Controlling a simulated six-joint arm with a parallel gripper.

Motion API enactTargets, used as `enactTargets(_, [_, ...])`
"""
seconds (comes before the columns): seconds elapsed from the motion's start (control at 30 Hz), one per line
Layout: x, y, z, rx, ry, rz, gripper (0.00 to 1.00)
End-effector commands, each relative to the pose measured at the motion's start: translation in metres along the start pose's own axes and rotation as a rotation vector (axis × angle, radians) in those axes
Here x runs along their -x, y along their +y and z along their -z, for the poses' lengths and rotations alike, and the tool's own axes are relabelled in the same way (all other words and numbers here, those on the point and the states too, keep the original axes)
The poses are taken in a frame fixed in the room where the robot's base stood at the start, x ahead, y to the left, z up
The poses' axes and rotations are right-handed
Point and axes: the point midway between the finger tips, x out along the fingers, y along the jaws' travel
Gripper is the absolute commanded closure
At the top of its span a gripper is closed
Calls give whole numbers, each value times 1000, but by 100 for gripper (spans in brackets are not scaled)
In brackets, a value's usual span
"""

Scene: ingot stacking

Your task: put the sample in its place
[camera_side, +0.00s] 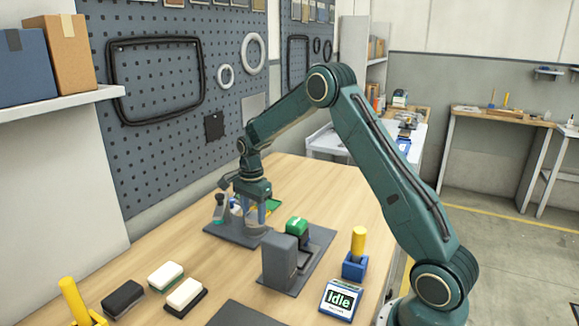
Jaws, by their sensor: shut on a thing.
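My gripper (255,214) points down over a dark grey stand (222,231) at the far side of the wooden table. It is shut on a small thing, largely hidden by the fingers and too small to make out. I cannot tell whether that thing is the sample or whether it touches the stand. A small green piece (274,205) shows just right of the gripper. Nearer stands a grey block-shaped device (279,262) on a dark plate, with a green-topped piece (297,227) behind it.
Two white-topped blocks (166,275) (185,292) and a black block (122,298) lie at the front left. Another yellow cylinder (74,300) stands at the left edge. The table's far right is clear.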

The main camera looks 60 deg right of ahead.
Motion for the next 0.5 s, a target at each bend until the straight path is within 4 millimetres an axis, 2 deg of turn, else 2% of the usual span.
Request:
enactTargets(0.2, [-19,1,0,0,0,-2,79])
enactTargets(0.5, [-20,0,0,0,0,0,79])
